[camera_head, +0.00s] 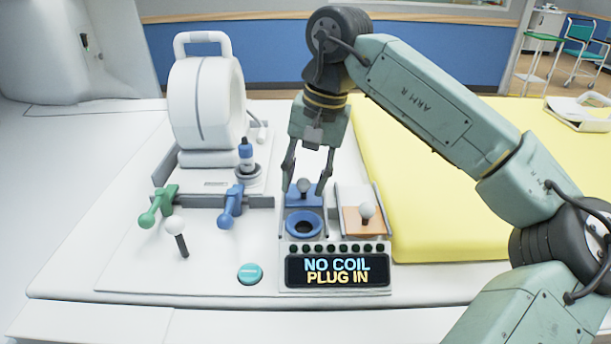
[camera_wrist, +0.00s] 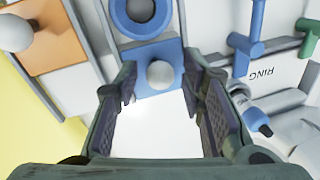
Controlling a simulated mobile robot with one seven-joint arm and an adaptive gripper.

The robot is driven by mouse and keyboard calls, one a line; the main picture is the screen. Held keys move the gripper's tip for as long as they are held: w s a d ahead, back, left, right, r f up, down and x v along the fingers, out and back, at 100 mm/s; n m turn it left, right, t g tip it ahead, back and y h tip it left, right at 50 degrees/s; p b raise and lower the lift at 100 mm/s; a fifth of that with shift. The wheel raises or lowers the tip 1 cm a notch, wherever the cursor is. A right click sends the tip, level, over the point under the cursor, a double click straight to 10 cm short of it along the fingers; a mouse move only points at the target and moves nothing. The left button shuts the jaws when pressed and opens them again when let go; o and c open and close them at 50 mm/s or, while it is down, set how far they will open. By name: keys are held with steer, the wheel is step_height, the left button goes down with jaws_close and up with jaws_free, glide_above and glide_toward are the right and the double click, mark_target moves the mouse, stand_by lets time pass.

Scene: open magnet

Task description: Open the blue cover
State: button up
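The blue cover (camera_head: 316,188) is a flat plate with a round grey knob (camera_head: 304,185). It lies at the rear of its slot, and the round blue socket (camera_head: 304,224) in front of it is uncovered. My gripper (camera_head: 307,187) points down over the cover with its fingers apart, one on each side of the knob. In the wrist view the knob (camera_wrist: 161,74) shows between the open fingers, with a visible gap on both sides. The blue cover (camera_wrist: 148,53) and the blue socket (camera_wrist: 139,12) lie beyond it.
An orange cover (camera_head: 359,222) with a pale knob sits at the right of the same panel. A display (camera_head: 337,271) reads "NO COIL PLUG IN". Green (camera_head: 158,205) and blue (camera_head: 231,206) handles and a white ring-shaped coil (camera_head: 206,103) stand left. A yellow mattress (camera_head: 430,190) lies right.

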mark_target(318, 201)
steer(key=shift+o, duration=0.2)
step_height(318, 201, up, 12)
steer(key=d, duration=0.2)
steer(key=shift+s+d, duration=0.15)
steer(key=shift+s, duration=0.1)
steer(key=shift+f, duration=0.15)
